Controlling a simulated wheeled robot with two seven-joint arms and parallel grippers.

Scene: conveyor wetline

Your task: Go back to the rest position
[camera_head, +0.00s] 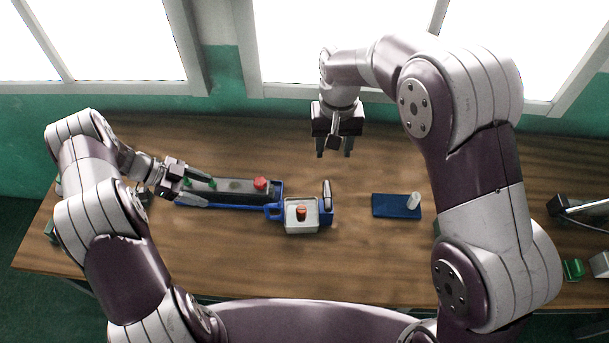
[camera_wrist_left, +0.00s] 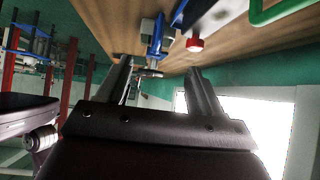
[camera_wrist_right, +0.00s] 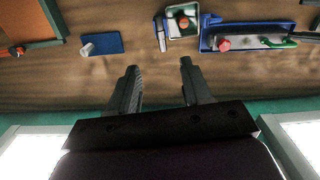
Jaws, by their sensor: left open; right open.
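My left gripper (camera_head: 207,188) is open over the left end of the blue-framed conveyor (camera_head: 227,205), fingers pointing right. In the left wrist view, nothing is gripped between the left fingertips (camera_wrist_left: 159,68). My right gripper (camera_head: 334,153) is open and empty, fingers pointing down above the back of the table. The right wrist view shows its fingertips (camera_wrist_right: 158,66) apart with bare wood beyond.
A red knob (camera_head: 260,183) sits on the conveyor. A blue mat (camera_head: 390,207) carries a white cylinder (camera_head: 414,200). Green and grey items (camera_head: 573,269) stand at the far right.

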